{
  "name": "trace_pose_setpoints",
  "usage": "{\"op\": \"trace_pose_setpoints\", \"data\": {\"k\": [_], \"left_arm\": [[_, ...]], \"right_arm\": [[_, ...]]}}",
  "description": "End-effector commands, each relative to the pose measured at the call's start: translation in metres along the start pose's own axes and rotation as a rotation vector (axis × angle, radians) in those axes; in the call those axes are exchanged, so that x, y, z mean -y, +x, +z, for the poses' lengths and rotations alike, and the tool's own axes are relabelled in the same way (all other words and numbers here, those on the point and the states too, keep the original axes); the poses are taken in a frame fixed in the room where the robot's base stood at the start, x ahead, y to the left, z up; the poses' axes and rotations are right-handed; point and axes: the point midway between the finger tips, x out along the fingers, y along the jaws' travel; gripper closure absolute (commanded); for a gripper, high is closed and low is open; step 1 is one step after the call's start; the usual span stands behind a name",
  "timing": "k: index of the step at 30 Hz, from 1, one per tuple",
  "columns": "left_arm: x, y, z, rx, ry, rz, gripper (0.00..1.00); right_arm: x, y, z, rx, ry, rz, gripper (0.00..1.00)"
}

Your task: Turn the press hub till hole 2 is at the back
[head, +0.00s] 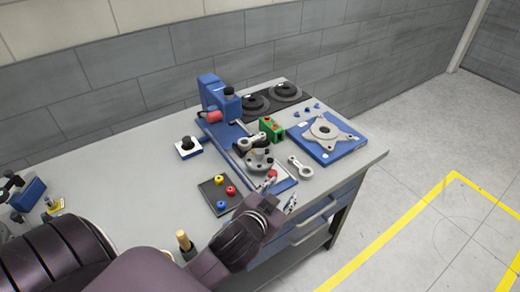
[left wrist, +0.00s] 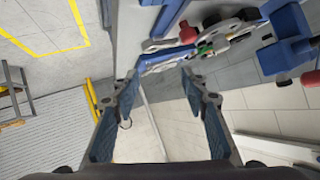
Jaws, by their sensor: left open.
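The press hub (head: 257,163), a grey round part with a raised centre, sits on the blue press base below the blue press (head: 216,96). A red knob (head: 271,174) shows at its front right edge. I cannot read any hole numbers at this size. My left gripper (head: 281,197) is just in front of the hub, apart from it, near the table's front edge. In the left wrist view its fingers (left wrist: 158,76) are spread with nothing between them; a red knob (left wrist: 188,33) shows beyond them. My right gripper is not in view.
A dark tray (head: 206,190) with coloured knobs lies left of the hub. A grey link (head: 300,167) lies to its right, with a green block (head: 271,128) behind. A blue fixture (head: 345,146) holds a grey plate. A black button box (head: 188,147) stands left.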

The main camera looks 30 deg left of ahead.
Motion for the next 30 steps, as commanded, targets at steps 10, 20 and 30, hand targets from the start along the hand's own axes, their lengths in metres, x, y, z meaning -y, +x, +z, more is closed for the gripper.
{"op": "trace_pose_setpoints", "data": {"k": [10,20,30], "left_arm": [[-0.051,-0.049,-0.260,-0.966,0.357,0.032,0.59],[-0.194,-0.099,-0.252,-1.401,1.113,0.471,0.59],[-0.121,0.034,-0.098,-0.751,1.992,0.925,0.59]], "right_arm": [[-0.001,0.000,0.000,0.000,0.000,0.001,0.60],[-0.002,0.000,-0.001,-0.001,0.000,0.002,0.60],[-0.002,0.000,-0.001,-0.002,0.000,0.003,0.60]]}}
